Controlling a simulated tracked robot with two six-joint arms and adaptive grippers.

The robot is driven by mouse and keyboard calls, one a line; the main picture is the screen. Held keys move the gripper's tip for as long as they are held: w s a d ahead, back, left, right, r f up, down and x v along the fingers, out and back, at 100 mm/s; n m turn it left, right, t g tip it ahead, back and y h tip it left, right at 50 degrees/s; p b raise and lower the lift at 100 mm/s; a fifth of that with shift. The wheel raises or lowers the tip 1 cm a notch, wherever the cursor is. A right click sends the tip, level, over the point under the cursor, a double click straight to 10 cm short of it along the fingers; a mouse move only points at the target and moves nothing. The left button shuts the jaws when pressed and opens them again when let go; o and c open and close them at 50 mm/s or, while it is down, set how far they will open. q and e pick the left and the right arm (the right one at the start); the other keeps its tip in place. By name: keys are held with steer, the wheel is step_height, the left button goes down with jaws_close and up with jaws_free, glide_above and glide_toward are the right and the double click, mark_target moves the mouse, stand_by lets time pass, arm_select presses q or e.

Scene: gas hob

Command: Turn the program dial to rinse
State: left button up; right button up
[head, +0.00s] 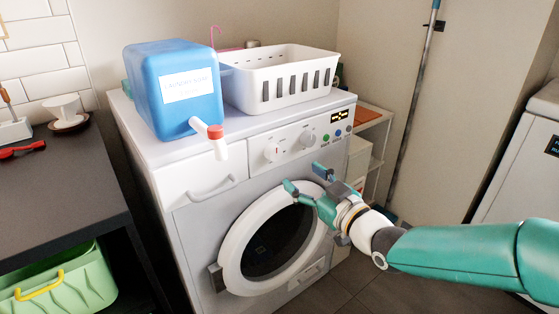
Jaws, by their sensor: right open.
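The white washing machine (184,188) has two round white knobs on its front panel. The left dial (271,152) has a red mark beside it. The right dial (307,139) is close to the buttons. Which one is the program dial, and any label reading rinse, is too small to tell. My right gripper (304,177) is open and empty, in front of the machine just below the panel. Its fingers point up and left toward the dials, apart from them. My left gripper is not in view.
A blue detergent container (160,112) with a red-capped spout overhangs the machine's front left. A white basket (283,57) stands on top. A dark counter (60,190) is at left.

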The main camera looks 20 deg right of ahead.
mark_target(277, 156)
steer(key=b+x, duration=0.1)
steer(key=x, duration=0.9)
steer(key=shift+w, duration=0.2)
steer(key=c, duration=1)
steer(key=shift+d, duration=0.15)
steer(key=shift+c, duration=0.7)
